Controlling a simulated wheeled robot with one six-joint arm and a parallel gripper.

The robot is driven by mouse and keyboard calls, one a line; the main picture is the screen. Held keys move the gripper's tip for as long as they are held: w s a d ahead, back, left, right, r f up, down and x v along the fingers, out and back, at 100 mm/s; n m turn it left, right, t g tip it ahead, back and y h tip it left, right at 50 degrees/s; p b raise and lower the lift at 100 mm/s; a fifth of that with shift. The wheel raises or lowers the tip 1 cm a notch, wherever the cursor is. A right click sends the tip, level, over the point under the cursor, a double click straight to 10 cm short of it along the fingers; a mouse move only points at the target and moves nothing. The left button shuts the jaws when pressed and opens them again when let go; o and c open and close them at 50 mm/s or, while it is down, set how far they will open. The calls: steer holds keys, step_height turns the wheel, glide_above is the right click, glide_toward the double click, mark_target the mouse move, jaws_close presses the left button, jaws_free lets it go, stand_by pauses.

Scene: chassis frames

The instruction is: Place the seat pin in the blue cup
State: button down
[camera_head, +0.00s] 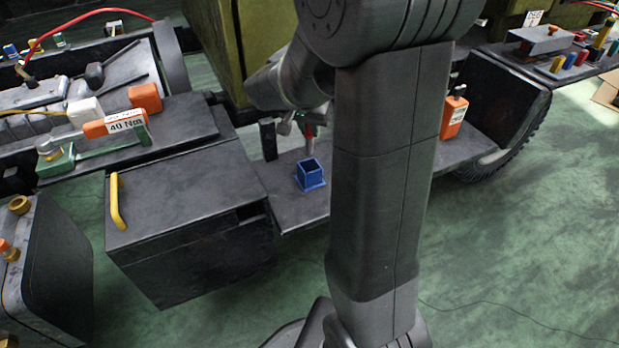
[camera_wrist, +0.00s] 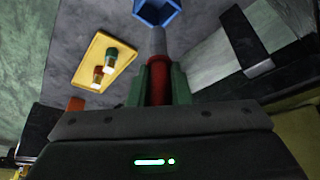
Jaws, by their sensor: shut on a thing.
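The seat pin (camera_wrist: 158,45) has a red upper part and a grey shaft. My gripper (camera_wrist: 159,82), with green fingers, is shut on its red part in the wrist view. The blue cup (camera_head: 310,175) is a square, open-topped holder on a dark shelf in the head view. It also shows at the top of the wrist view (camera_wrist: 157,12), where the pin's far end points at it. In the head view the pin (camera_head: 310,136) is upright just above the cup. My arm hides much of my gripper there. I cannot tell whether the tip touches the cup.
A yellow tray (camera_wrist: 88,76) with two small coloured pieces lies left of the pin in the wrist view. A dark box with a yellow handle (camera_head: 117,200) stands left of the shelf. An orange block (camera_head: 453,115) stands to the right. Green floor is open in front.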

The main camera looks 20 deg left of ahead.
mark_target(308, 151)
step_height(308, 151, down, 9)
steer(key=b, duration=0.3)
steer(key=shift+f, duration=0.15)
steer(key=shift+f, duration=0.2)
steer(key=c, duration=1.6)
jaws_free()
steer(key=shift+c, duration=0.2)
steer(key=shift+r, duration=0.1)
steer(key=shift+r, duration=0.3)
steer(key=p+v, duration=0.3)
steer(key=v, duration=0.8)
steer(key=shift+s+r, duration=0.15)
steer(key=shift+r, duration=0.15)
